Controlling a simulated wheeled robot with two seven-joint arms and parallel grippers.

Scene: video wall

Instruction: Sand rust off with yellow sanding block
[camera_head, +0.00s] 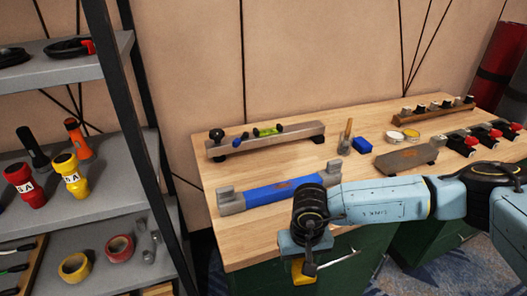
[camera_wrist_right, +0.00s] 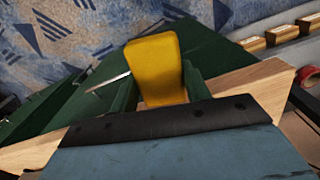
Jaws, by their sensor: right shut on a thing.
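My right gripper (camera_head: 306,261) is shut on the yellow sanding block (camera_head: 301,272), in front of the workbench's near edge. The block (camera_wrist_right: 155,68) also shows in the right wrist view, upright in the picture, with the dark green bench front behind it. The gripper is apart from the bar. My left gripper is not in view.
The wooden workbench (camera_head: 235,240) also holds a back rail (camera_head: 300,133), a brush (camera_head: 346,138), a small blue block (camera_head: 362,146), round tins (camera_head: 393,136) and red-and-black clamps (camera_head: 463,144). A shelf (camera_head: 100,205) with torches and tape rolls stands left.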

